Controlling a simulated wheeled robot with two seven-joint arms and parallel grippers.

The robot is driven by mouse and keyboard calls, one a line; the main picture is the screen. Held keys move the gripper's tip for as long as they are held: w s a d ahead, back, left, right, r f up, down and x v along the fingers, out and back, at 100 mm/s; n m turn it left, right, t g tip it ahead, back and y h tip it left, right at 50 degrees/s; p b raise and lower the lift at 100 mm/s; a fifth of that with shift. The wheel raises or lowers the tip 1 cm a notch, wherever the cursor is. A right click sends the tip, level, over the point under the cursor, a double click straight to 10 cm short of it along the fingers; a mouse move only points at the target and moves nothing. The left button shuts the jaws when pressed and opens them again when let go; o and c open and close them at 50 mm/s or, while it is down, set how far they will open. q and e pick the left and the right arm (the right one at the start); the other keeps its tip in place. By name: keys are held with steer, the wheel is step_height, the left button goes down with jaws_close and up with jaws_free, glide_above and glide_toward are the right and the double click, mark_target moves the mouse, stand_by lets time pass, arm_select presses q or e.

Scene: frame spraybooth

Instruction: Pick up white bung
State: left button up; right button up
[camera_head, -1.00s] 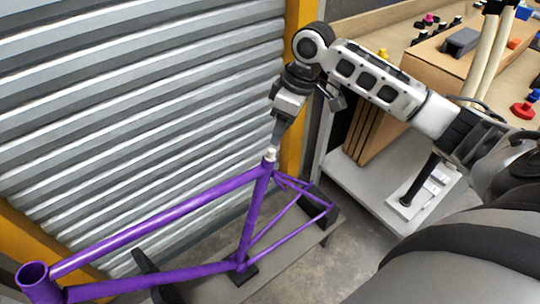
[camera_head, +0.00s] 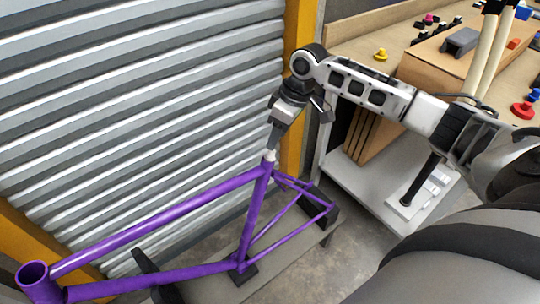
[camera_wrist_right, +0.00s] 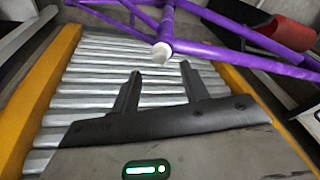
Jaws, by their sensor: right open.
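The white bung (camera_head: 269,155) sits in the top end of the seat tube of the purple bicycle frame (camera_head: 254,212). My right gripper (camera_head: 272,147) is just above the bung, with its fingers pointing down toward it. In the right wrist view the bung (camera_wrist_right: 162,52) shows as a pale cap on the purple tube end, beyond the fingertips and roughly between them. The right gripper (camera_wrist_right: 160,70) is open, with nothing between its fingers. My left gripper is not in view.
A ribbed grey shutter (camera_head: 130,110) with a yellow post (camera_head: 299,40) stands behind the frame. The frame rests on a grey stand (camera_head: 205,262). A wooden bench (camera_head: 350,35) with several coloured knobs is at the upper right, above a white shelf (camera_head: 365,195).

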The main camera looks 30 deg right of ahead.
mark_target(270, 156)
steer(key=x, duration=0.5)
steer(key=shift+a+r, duration=0.1)
jaws_close()
